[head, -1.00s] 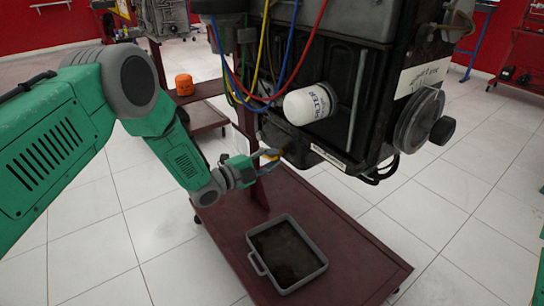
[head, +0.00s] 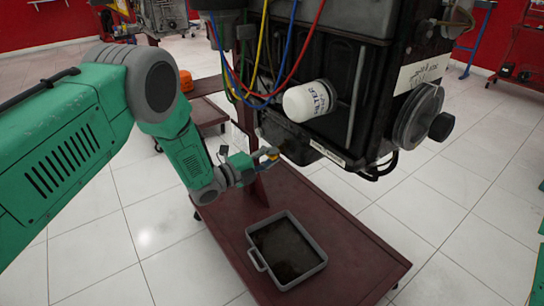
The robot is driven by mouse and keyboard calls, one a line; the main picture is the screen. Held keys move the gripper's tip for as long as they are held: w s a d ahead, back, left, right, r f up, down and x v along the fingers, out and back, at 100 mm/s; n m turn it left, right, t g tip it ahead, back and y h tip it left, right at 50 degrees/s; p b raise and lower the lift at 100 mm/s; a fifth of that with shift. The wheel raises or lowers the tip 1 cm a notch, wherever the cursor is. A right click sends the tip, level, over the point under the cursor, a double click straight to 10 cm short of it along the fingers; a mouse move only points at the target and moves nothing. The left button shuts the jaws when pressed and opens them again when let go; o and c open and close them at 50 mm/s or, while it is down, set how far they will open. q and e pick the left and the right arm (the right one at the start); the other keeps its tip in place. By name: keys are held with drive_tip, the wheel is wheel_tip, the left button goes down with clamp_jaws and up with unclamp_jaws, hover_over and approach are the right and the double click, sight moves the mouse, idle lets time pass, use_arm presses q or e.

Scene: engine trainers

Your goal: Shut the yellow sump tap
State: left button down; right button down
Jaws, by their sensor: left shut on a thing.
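The yellow sump tap (head: 272,156) shows as a small yellow-orange spot at the lower left of the engine's sump. My left gripper (head: 269,157) is at the tap, its fingers shut on it and covering most of it. The handle's angle is too small and too hidden to tell. The dark engine (head: 340,110) hangs on its stand above. My right gripper is not in view.
A grey drain pan (head: 322,262) with dark liquid sits on the maroon stand base (head: 226,232) below. A white oil filter (head: 306,102) juts out above the gripper. Coloured cables hang nearby. An orange filter (head: 186,80) stands on a trolley behind.

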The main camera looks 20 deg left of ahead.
use_arm(q)
drive_tip(key=shift+s+f, duration=0.1)
drive_tip(key=shift+f, duration=0.1)
drive_tip(key=c, duration=1.6)
unclamp_jaws()
drive_tip(key=v, duration=1.2)
drive_tip(key=shift+a, duration=0.15)
